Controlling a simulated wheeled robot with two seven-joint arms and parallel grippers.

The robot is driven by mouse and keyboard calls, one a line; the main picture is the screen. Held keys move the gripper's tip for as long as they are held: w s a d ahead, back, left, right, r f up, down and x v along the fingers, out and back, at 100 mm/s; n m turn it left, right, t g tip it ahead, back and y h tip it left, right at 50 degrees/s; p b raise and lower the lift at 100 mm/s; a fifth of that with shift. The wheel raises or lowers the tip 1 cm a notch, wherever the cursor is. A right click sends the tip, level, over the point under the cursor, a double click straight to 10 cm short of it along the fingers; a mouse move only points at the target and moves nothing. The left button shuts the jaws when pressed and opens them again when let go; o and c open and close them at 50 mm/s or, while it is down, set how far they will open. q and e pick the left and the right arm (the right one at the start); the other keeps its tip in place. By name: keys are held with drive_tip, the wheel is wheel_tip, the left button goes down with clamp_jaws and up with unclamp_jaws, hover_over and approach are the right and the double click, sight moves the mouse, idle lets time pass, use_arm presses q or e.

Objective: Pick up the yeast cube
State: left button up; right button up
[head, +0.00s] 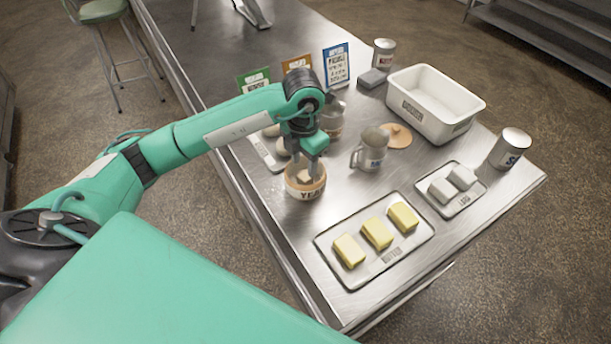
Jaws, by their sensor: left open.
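A tan round bowl (305,191) with a label that starts "YEA" stands near the table's left edge. My left gripper (306,172) points down into the bowl's mouth, with its fingers apart. A pale yeast cube seems to lie in the bowl between or just below the fingers, but the fingers and rim hide most of it. I cannot tell whether the fingers touch it. My right gripper is out of view.
A tray (328,243) with yellow butter blocks lies in front, right of the bowl. A metal jug (371,152), a small tray (437,206) with white blocks, a white bin (458,128) and a can (511,148) stand to the right. Upright cards, including a blue one (336,65), stand behind.

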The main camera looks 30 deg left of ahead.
use_arm(q)
drive_tip(key=shift+f, duration=0.7)
drive_tip(key=f+p, duration=0.2)
drive_tip(key=f, duration=0.2)
drive_tip(key=shift+w+f+p, duration=0.3)
drive_tip(key=shift+p, duration=0.1)
drive_tip(key=shift+f, duration=0.35)
drive_tip(key=shift+c, duration=0.4)
drive_tip(key=c, duration=0.7)
